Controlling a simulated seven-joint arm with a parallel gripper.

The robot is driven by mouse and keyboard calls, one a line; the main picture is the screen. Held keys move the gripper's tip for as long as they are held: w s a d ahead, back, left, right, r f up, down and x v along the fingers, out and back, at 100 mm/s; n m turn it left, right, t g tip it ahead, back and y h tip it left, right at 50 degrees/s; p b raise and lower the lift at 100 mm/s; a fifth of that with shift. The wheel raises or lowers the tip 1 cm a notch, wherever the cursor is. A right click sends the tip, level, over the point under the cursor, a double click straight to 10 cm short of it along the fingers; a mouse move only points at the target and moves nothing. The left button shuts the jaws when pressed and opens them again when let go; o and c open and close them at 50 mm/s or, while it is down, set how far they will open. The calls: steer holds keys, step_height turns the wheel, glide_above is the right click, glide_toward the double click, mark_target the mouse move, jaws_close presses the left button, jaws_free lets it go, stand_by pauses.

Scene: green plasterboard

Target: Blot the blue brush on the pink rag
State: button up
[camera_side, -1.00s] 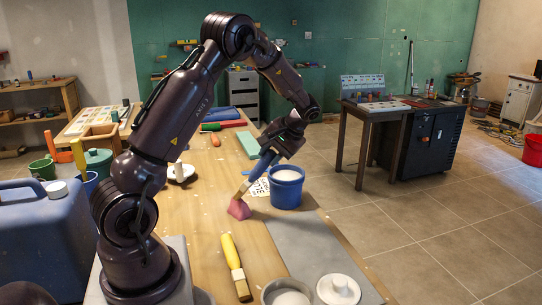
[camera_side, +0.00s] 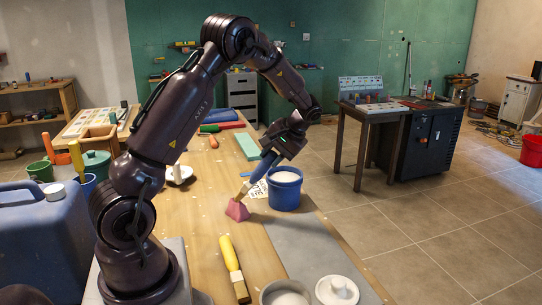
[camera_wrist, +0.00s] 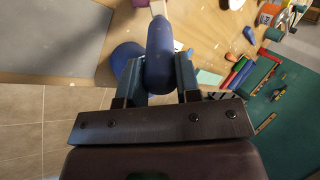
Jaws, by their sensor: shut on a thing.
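The blue brush (camera_side: 262,169) is in my gripper (camera_side: 270,155), tilted with its bristle end down and to the left. Its bristle end meets the top of the pink rag (camera_side: 237,210), a small bunched heap on the wooden table; I cannot tell how firmly they touch. In the wrist view the brush's blue handle (camera_wrist: 159,55) sits between the two fingers of my gripper (camera_wrist: 160,78), which are shut on it. The rag is not clearly seen in the wrist view.
A blue bucket (camera_side: 285,196) with pale contents stands just right of the brush. A yellow-handled brush (camera_side: 230,258) lies in front of the rag. A grey sheet (camera_side: 300,245) covers the table's right side.

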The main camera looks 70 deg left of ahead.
steer(key=shift+w+d, duration=0.1)
steer(key=shift+f, duration=0.3)
stand_by(0.6)
steer(key=shift+r, duration=0.3)
stand_by(0.9)
steer(key=shift+w+d, duration=0.35)
stand_by(0.5)
steer(key=shift+f, duration=0.3)
stand_by(0.9)
steer(key=shift+r, duration=4.05)
